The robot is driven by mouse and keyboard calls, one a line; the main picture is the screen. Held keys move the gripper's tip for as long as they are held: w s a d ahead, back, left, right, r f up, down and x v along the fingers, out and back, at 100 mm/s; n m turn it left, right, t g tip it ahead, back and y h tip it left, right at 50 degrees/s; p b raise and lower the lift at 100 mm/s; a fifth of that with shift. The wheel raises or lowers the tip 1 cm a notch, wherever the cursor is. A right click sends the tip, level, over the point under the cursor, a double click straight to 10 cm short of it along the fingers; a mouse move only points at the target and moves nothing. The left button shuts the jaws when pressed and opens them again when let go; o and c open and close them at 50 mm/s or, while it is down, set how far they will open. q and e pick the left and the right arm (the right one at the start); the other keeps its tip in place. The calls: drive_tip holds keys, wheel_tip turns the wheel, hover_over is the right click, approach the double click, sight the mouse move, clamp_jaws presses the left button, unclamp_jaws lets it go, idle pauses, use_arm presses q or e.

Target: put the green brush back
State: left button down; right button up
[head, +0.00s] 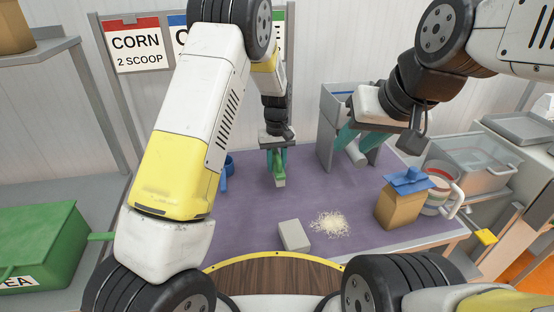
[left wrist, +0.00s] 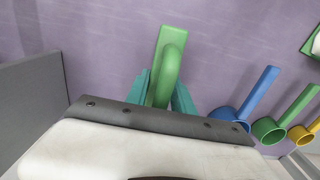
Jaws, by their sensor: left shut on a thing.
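The green brush (head: 280,178) is in my left gripper (head: 277,157), over the far middle of the purple table. In the left wrist view the brush (left wrist: 172,42) has a flat green block and a rounded green handle between the two teal fingers (left wrist: 160,92). I cannot tell whether the brush touches the table. My right gripper (head: 359,139) is in front of the grey upright holder (head: 326,143) at the back right; its teal fingers are apart. A pale cylinder (head: 355,154) shows near them, and I see no grip on it.
Blue (left wrist: 260,92), green (left wrist: 292,112) and yellow (left wrist: 302,134) scoops are right of the brush. A grey block (head: 294,235), a pale grain pile (head: 331,223) and a brown bag with blue top (head: 402,203) stand nearer. The purple surface (head: 250,215) has free room.

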sight(277, 150)
use_arm(q)
drive_tip(key=shift+w+d+f, duration=0.1)
drive_tip(key=shift+w+f, duration=0.05)
drive_tip(key=shift+f, duration=1.65)
drive_tip(key=shift+f, duration=0.1)
drive_tip(key=c, duration=1.1)
unclamp_jaws()
wheel_tip(277, 150, up, 12)
drive_tip(key=s+a+r+t+h, duration=0.1)
drive_tip(key=s+a+r, duration=0.2)
drive_tip(key=r, duration=0.2)
drive_tip(key=s+a+r+h, duration=0.1)
drive_tip(key=s+a+r, duration=0.2)
drive_tip(key=r, duration=0.2)
drive_tip(key=s+a+r+m+t, duration=0.1)
drive_tip(key=s+a+r, duration=0.1)
drive_tip(key=s, duration=0.5)
drive_tip(key=s+a+r+m+t, duration=0.1)
drive_tip(key=s+a+r+t, duration=0.1)
drive_tip(key=s, duration=0.6)
drive_tip(key=s+a+r+t, duration=0.2)
drive_tip(key=s+a+r, duration=0.2)
drive_tip(key=s, duration=0.4)
drive_tip(key=shift+a+r+m, duration=0.15)
drive_tip(key=shift+r+m, duration=0.25)
drive_tip(key=shift+r, duration=0.15)
